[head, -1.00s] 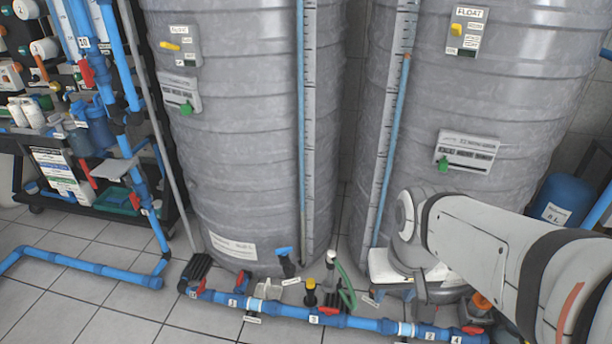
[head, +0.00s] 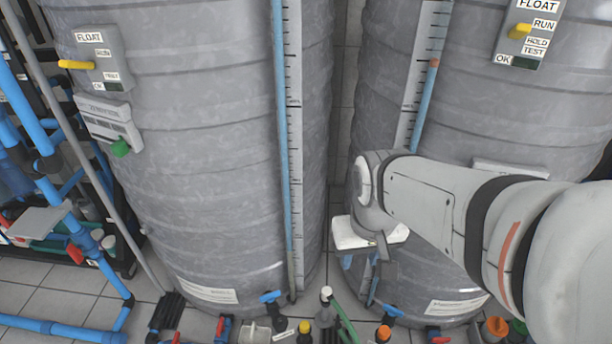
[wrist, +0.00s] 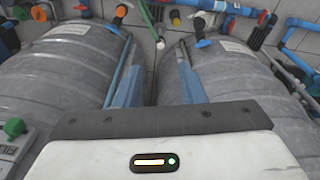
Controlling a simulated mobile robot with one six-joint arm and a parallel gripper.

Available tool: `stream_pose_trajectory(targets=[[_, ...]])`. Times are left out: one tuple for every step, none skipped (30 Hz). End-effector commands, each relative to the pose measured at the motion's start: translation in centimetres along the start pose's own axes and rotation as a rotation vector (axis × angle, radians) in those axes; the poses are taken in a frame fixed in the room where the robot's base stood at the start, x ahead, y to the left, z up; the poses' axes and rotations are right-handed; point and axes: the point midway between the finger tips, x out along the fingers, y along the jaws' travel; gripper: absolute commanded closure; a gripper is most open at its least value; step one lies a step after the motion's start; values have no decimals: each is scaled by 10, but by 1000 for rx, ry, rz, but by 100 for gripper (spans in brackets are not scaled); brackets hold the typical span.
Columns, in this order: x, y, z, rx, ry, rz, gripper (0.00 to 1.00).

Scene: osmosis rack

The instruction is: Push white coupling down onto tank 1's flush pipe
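A small white fitting (head: 326,293), which looks like the white coupling, stands at the bottom of the head view in front of the gap between two grey tanks, beside a green hose. It also shows in the wrist view (wrist: 160,45), beyond my fingertips. I cannot tell how it sits on the pipe beneath. My gripper (head: 362,276) hangs in front of the right tank (head: 450,265), above and right of the fitting. In the wrist view its blue fingers (wrist: 158,68) look apart, with nothing between them. No tank number is readable.
The left tank (head: 215,190) stands close by. Blue-handled valves (head: 271,297), a yellow-topped fitting (head: 305,327) and orange caps (head: 384,333) crowd the floor near the fitting. Blue pipework (wrist: 230,8) crosses the top of the wrist view. Blue pipes and a rack stand at left.

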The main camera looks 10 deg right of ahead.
Motion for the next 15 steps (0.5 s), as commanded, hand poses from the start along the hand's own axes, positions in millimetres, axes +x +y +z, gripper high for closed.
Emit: stream_pose_trajectory(targets=[[0, 0, 0, 0, 0, 0, 64], [0, 0, 0, 0, 0, 0, 64], [0, 0, 0, 0, 0, 0, 64], [0, 0, 0, 0, 0, 0, 64], [0, 0, 0, 0, 0, 0, 64], [0, 0, 0, 0, 0, 0, 64], [0, 0, 0, 0, 0, 0, 64], [0, 0, 0, 0, 0, 0, 64], [0, 0, 0, 0, 0, 0, 64], [0, 0, 0, 0, 0, 0, 62], [0, 0, 0, 0, 0, 0, 60], [1, 0, -1, -1, -1, 0, 56], [3, 0, -2, -2, -2, 0, 54], [5, 0, -4, -3, -4, 0, 51], [8, 0, -8, -5, -7, 0, 48]])
